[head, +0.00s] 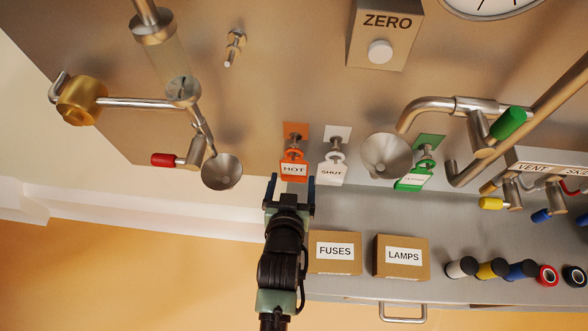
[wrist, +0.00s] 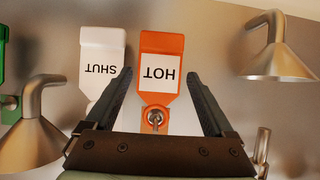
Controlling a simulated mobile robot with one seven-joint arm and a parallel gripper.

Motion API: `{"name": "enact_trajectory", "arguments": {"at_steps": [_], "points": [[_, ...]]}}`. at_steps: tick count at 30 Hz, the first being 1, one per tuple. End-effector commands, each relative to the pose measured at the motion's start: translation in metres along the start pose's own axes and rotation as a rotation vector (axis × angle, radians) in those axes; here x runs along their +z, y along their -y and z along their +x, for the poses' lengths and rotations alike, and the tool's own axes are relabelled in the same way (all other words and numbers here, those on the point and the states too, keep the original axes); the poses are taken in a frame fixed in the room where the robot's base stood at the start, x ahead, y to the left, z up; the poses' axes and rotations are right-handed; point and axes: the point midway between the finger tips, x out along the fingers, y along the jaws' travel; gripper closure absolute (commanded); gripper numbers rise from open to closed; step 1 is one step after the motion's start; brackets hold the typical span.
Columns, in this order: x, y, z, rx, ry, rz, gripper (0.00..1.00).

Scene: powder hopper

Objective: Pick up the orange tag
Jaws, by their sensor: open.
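The orange tag (head: 293,168), with a white label reading HOT, hangs from a metal hook on an orange backing patch on the panel. In the wrist view the orange tag (wrist: 161,62) appears upside down, between my two fingers. My gripper (head: 290,183) is open just below the tag in the head view. In the wrist view my gripper (wrist: 158,85) has one finger on each side of the tag, with a gap to the right finger. The left finger overlaps the white tag's edge in the picture; I cannot tell whether it touches.
A white SHUT tag (head: 332,170) hangs close to the right, and a green tag (head: 411,178) hangs farther right. Metal funnels stand left (head: 222,171) and right (head: 386,155). Below are a FUSES box (head: 334,266) and a LAMPS box (head: 401,271) on a grey shelf.

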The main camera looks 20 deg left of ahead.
Motion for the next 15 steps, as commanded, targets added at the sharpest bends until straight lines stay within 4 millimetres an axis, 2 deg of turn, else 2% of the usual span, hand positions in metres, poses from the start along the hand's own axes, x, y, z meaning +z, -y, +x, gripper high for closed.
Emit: {"name": "enact_trajectory", "arguments": {"at_steps": [6, 9, 15], "points": [[-0.009, 0.000, 0.030, 0.001, -0.003, 0.000, 0.12], [-0.007, 0.000, 0.042, 0.001, -0.001, -0.001, 0.12], [-0.007, 0.000, 0.048, 0.000, 0.000, 0.000, 0.12]]}}
